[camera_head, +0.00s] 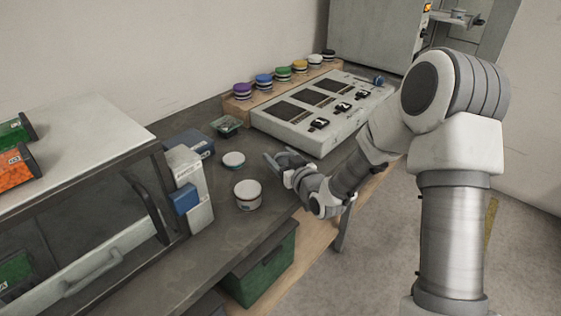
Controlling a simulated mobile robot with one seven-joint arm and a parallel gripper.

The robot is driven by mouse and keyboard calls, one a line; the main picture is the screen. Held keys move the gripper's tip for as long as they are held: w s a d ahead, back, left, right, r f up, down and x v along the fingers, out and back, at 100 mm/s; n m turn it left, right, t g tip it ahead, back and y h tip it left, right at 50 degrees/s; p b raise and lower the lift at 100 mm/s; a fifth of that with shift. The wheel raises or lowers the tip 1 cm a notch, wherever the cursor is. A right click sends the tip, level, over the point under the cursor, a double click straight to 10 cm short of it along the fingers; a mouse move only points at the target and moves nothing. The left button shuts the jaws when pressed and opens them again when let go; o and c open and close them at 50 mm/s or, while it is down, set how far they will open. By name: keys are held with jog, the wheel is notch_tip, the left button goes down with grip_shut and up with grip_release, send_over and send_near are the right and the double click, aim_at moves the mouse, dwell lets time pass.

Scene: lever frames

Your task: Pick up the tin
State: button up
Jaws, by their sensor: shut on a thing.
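Two round tins with pale lids stand upright on the dark bench: a larger tin (247,195) nearer and a smaller, flatter tin (233,160) behind it. Which one the task means I cannot tell. My gripper (282,160) is over the bench's right part, to the right of both tins and apart from them. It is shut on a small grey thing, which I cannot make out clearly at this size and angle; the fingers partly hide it.
A grey panel with switches (322,110) stands behind my gripper. Coloured round pots line a wooden ledge (238,104). A white and blue box (190,190) stands left of the tins. A green crate (262,272) is below the bench edge. Bare bench lies in front of the larger tin.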

notch_tip(320, 180, up, 2)
jog(key=shift+r, duration=0.2)
jog(key=w+d+r+p, duration=0.25)
jog(key=d+r, duration=0.35)
jog(key=d, duration=0.5)
jog(key=s+f+h, duration=0.1)
jog(key=f, duration=0.1)
jog(key=s+d+f+m+t+h, duration=0.1)
jog(key=f, duration=0.1)
jog(key=s+f+m+h, duration=0.1)
jog(key=f, duration=0.1)
jog(key=shift+s+d+p, duration=0.3)
jog(key=shift+s, duration=0.1)
jog(key=s+d+f+m+t+h, duration=0.1)
jog(key=s+d+f+m+h, duration=0.35)
jog(key=s+f, duration=0.2)
notch_tip(320, 180, up, 15)
jog(key=p, duration=1.4)
jog(key=shift+d+f, duration=0.15)
jog(key=shift+d, duration=0.15)
jog(key=shift+n+h, duration=0.25)
jog(key=shift+f, duration=0.1)
